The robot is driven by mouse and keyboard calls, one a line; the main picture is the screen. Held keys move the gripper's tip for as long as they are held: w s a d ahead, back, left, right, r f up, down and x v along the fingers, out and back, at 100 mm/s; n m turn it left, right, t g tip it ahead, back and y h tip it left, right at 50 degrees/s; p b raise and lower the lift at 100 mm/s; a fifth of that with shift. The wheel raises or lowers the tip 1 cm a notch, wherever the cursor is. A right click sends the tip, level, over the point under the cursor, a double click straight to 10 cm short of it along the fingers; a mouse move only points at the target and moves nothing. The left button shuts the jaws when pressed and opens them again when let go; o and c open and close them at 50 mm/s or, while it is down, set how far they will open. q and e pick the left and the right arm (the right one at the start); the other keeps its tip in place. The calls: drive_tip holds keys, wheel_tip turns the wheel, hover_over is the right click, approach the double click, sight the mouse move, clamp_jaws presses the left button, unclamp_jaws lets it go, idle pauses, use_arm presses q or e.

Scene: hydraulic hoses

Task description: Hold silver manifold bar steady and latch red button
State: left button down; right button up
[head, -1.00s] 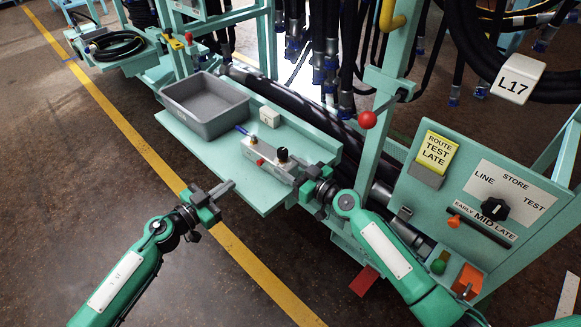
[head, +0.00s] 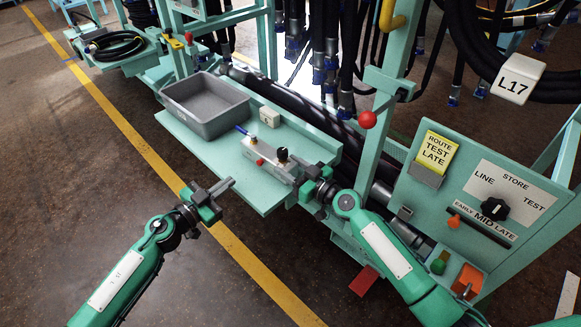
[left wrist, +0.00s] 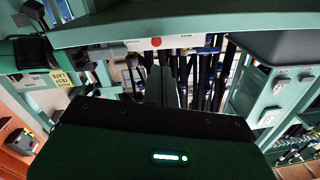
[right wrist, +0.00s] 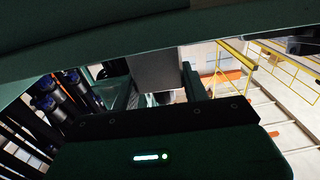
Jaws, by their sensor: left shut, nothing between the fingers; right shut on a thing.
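The silver manifold bar (head: 268,160) lies on the green bench shelf (head: 215,160), with a blue lever at its left end and a dark knob on top. The red button (head: 259,162) is on its front side; it also shows in the left wrist view (left wrist: 156,42). My right gripper (head: 304,178) is shut on the right end of the bar, which fills the space between the fingers in the right wrist view (right wrist: 155,70). My left gripper (head: 228,185) is shut and empty, in front of the shelf and apart from the bar and button.
A grey bin (head: 207,105) stands on the shelf behind the bar, with a small white block (head: 269,117) beside it. A red ball knob (head: 367,119) and a control panel (head: 480,195) stand to the right. The floor in front is clear.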

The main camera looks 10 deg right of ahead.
sight(259, 163)
use_arm(q)
drive_tip(key=w+r+m+t+y, duration=0.35)
drive_tip(key=r+m+y, duration=0.2)
drive_tip(key=m, duration=0.55)
drive_tip(key=s+f+m+g+y, duration=0.4)
drive_tip(key=f+m+y, duration=0.15)
drive_tip(key=m, duration=1.15)
drive_tip(key=shift+m, duration=0.3)
drive_tip(key=shift+w+d+r, duration=0.1)
drive_tip(key=shift+w+d, duration=0.8)
drive_tip(key=shift+d, duration=0.3)
drive_tip(key=shift+w+d+f, duration=0.1)
drive_tip(key=shift+w+d, duration=0.75)
drive_tip(key=shift+d, duration=0.35)
drive_tip(key=shift+w+d+r, duration=0.1)
drive_tip(key=shift+w+d, duration=0.8)
drive_tip(key=shift+d, duration=0.3)
